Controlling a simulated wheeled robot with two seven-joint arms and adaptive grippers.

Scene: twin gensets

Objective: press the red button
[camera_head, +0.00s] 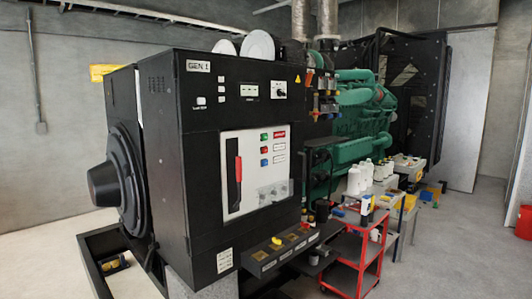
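The black genset cabinet (190,150), labelled GEN 1, stands at the left front. A white panel (256,192) is set in its front face. Near the panel's top is a column of small round buttons: a green one, a red button (264,150) in the middle, and a blue one (264,162) below. A red lever handle (238,168) is to the left of the buttons, and a red label (279,134) is to their upper right. Neither of my grippers shows in this view, so nothing of mine is near the button.
A low black ledge (282,253) with several yellow-topped items juts out below the panel. A red cart (352,250) with bottles stands right of it. The green engine (355,115) is behind. The grey floor at the front right is mostly clear.

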